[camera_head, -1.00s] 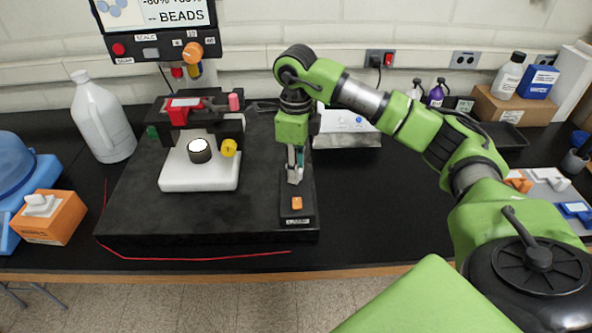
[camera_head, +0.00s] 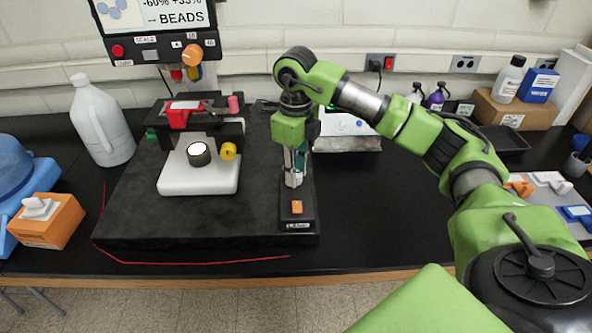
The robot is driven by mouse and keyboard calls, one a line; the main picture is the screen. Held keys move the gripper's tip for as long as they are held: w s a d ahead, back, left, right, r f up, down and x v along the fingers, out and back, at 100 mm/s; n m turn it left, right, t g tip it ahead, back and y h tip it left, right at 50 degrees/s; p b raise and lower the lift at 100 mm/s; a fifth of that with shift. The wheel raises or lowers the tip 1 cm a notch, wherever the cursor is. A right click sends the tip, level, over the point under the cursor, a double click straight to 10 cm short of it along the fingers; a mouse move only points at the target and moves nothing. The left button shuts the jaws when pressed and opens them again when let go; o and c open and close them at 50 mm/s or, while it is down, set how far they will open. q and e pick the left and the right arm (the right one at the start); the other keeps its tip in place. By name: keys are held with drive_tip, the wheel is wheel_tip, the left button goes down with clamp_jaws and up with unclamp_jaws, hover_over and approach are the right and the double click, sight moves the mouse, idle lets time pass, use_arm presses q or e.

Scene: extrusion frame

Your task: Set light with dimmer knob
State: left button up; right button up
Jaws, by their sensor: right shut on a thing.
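A black dimmer box (camera_head: 297,220) with an orange rocker switch (camera_head: 297,207) stands on the dark slab. My right gripper (camera_head: 294,180) points down at the far part of this box. It is shut on the dimmer knob, which its fingers mostly hide. The round light (camera_head: 198,148), a bright white disc in a dark ring, sits on a white-based stand (camera_head: 198,182) left of the gripper. A yellow knob (camera_head: 229,151) is on the stand's right side. My left gripper is not in view.
A white jug (camera_head: 102,125) and an orange box (camera_head: 48,220) stand at the left. A panel with an orange knob (camera_head: 192,55) hangs above the stand. A white device (camera_head: 345,128) is behind my arm. The slab's front left is clear.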

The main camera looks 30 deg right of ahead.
drive_tip(key=o, duration=1.1)
wheel_tip(320, 180, up, 12)
idle(1.2)
